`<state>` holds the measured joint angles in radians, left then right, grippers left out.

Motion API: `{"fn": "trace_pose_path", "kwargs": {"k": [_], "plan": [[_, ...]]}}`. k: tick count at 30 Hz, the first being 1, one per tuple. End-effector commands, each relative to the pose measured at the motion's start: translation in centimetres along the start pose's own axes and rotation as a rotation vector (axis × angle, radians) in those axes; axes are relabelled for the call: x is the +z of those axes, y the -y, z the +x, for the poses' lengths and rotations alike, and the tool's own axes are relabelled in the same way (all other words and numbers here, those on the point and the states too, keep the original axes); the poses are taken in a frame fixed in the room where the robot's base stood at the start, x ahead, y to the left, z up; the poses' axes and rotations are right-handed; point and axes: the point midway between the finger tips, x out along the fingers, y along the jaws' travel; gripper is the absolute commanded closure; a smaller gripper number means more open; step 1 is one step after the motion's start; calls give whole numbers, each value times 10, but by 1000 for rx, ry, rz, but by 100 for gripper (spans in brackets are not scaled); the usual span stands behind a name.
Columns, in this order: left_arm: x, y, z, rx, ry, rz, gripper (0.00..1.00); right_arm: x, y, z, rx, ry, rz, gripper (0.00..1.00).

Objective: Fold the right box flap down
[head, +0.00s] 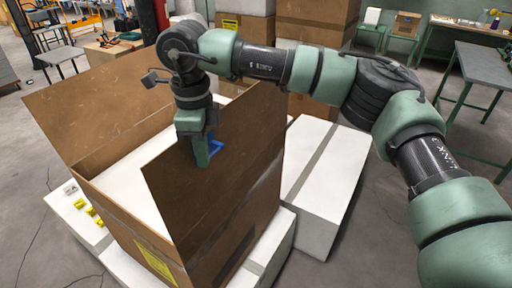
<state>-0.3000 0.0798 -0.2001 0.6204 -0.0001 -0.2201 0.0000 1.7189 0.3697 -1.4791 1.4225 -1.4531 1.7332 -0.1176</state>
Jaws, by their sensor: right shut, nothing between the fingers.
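A large brown cardboard box (130,222) stands on white blocks in the middle of the head view. A white surface (135,175) shows inside the box between the flaps. My right gripper (203,160) points down at the upper edge of the right flap, in front of its face in the picture. It is shut and empty. Whether it touches the flap I cannot tell. My left gripper is not in view.
White blocks (322,190) lie right of and under the box. Small yellow items (90,212) lie on the white block at the left. More cardboard boxes (310,22) stand behind. Metal tables (484,72) stand at the right. Grey floor is open at the lower left.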

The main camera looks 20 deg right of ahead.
Motion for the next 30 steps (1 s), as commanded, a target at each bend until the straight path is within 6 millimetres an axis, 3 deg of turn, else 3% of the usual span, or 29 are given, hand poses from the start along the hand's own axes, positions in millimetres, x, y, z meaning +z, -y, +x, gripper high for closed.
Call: {"fn": "trace_pose_path", "kwargs": {"k": [6, 19, 30], "plan": [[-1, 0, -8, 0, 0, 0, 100, 13, 8, -3, -2, -1, 2, 100], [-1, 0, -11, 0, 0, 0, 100, 17, 12, -4, -3, -1, 3, 100], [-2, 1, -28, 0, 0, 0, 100, 45, 29, -2, -2, -3, 4, 100]]}}
